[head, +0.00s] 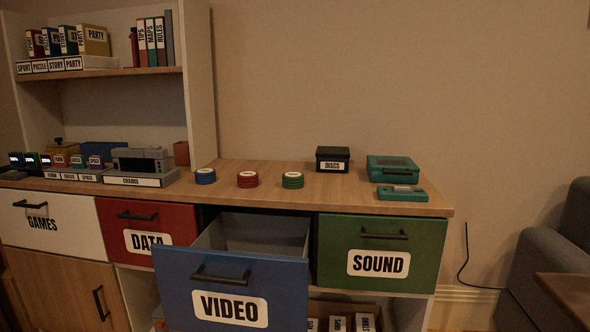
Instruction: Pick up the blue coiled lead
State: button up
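A small round blue item with a pale top (205,176), which looks like the blue coiled lead, lies on the wooden cabinet top (330,194). It is left of a similar red one (247,179) and a green one (292,180), with gaps between them. It is too small here to make out separate coils. My gripper is not in view.
The blue VIDEO drawer (231,289) is pulled out below the cabinet top, and its visible inside looks empty. The red DATA drawer (148,230) and green SOUND drawer (377,250) are shut. A grey console (140,161), black DISCS box (333,160) and teal case (392,168) stand on top.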

aim_at(203, 176)
jog(key=i+j+z, duration=0.1)
jog(key=j+z, duration=1.2)
jog(key=k+j+z, duration=0.15)
jog(key=j+z, duration=0.3)
jog(key=k+j+z, duration=0.15)
jog(key=j+z, duration=0.15)
jog(key=z, duration=0.15)
